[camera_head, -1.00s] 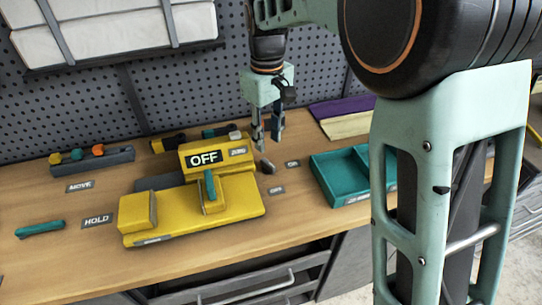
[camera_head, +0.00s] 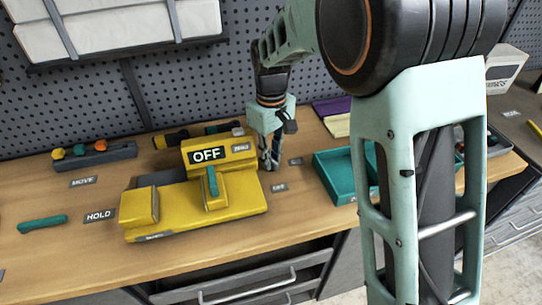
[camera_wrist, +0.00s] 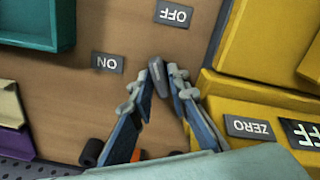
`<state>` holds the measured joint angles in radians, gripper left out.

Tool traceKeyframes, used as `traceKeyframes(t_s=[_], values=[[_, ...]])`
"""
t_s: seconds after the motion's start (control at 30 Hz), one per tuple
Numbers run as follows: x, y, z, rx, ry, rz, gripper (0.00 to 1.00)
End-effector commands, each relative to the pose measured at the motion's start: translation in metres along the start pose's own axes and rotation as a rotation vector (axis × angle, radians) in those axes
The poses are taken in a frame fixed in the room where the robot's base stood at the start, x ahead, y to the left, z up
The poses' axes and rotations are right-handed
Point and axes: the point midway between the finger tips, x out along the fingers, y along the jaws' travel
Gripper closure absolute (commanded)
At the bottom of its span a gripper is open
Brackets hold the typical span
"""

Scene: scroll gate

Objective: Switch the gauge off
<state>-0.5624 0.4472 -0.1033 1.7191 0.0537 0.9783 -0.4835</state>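The yellow gauge (camera_head: 170,218) stands on the wooden bench, and its display (camera_head: 207,154) reads OFF. A teal handle (camera_head: 212,181) stands upright on its front. A small grey lever (camera_wrist: 157,72) rises from the bench beside the gauge, near an ON label (camera_wrist: 107,63) and an OFF label (camera_wrist: 174,14). My gripper (camera_head: 269,166) points down at the lever, right of the gauge. In the wrist view, its fingertips (camera_wrist: 162,80) are close on either side of the lever; whether they press on it I cannot tell. The fingers hide the lever in the head view.
A teal tray (camera_head: 335,178) lies right of my gripper. The gauge's yellow body with its ZERO label (camera_wrist: 250,127) is close to one finger. A dark rack (camera_head: 95,158), a loose teal bar (camera_head: 42,224) and MOVE and HOLD labels lie to the left. A pegboard rises behind.

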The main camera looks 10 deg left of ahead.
Motion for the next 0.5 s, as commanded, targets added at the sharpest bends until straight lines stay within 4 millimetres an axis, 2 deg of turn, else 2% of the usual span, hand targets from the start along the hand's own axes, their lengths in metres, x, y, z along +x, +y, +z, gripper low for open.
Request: traceKeyframes(t_s=[0.03,0.1,0.33,0.5], values=[[-0.0002,0.0,-0.0001,0.0,0.0,0.0,0.92],[-0.0002,0.0,-0.0001,0.0,0.0,0.0,1.0],[-0.0007,0.0001,-0.0001,0.01,0.0,0.0,1.0],[-0.0019,0.0002,-0.0004,0.112,0.001,0.0,1.0]])
